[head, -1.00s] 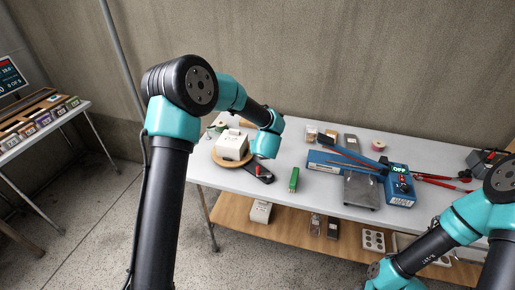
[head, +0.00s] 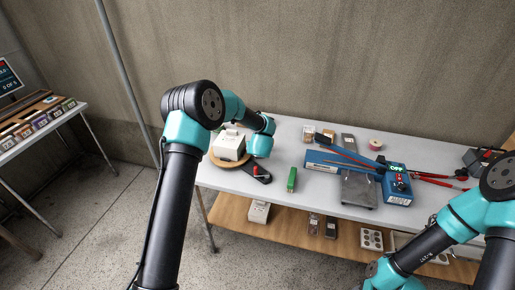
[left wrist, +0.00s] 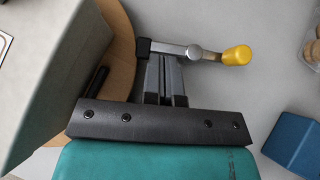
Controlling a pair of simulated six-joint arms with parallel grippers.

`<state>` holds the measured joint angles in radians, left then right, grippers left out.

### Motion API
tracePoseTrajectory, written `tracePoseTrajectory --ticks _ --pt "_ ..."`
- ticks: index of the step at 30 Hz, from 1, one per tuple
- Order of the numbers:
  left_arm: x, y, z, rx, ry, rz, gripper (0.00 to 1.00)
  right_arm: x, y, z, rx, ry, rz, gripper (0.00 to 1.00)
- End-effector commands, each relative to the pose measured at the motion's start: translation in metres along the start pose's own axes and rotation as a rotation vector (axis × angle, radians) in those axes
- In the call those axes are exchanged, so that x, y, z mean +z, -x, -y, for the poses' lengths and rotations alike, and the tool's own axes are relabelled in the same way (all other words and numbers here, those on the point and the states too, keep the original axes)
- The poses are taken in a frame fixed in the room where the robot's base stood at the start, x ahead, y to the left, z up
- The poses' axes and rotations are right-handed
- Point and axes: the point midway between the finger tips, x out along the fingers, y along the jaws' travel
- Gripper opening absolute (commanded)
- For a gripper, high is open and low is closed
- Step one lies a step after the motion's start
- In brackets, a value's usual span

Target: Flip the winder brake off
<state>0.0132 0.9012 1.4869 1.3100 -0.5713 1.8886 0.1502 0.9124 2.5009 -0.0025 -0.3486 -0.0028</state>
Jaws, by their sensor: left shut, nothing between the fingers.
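In the left wrist view a metal lever with a yellow knob (left wrist: 236,55) runs sideways from a black block to a round silver pivot. I cannot tell for sure that it is the winder brake. My left gripper (left wrist: 162,62) is shut and empty, its tips close against the lever's near side; contact is not clear.
A white box (head: 229,146) stands on a round wooden board (head: 214,161) left of my wrist. A green block (head: 292,179) lies to the right. Farther right is a blue device (head: 397,195) with a lit display and a grey plate (head: 357,190).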

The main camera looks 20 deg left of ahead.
Motion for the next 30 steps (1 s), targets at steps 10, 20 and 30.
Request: tracePoseTrajectory --ticks 10,20,30 --pt "-0.0001 -0.0036 0.0003 -0.001 -0.001 0.000 0.00 0.0000 0.0000 0.0000 0.000 0.000 0.000 0.43" --pt "0.0034 -0.0070 -0.0042 -0.078 -0.069 0.000 0.00 0.0000 0.0000 0.0000 0.000 0.000 0.000 0.43" --pt "0.0061 -0.0104 -0.0071 -0.084 -0.077 0.000 0.00 0.0000 0.0000 0.0000 0.000 0.000 0.000 0.43"
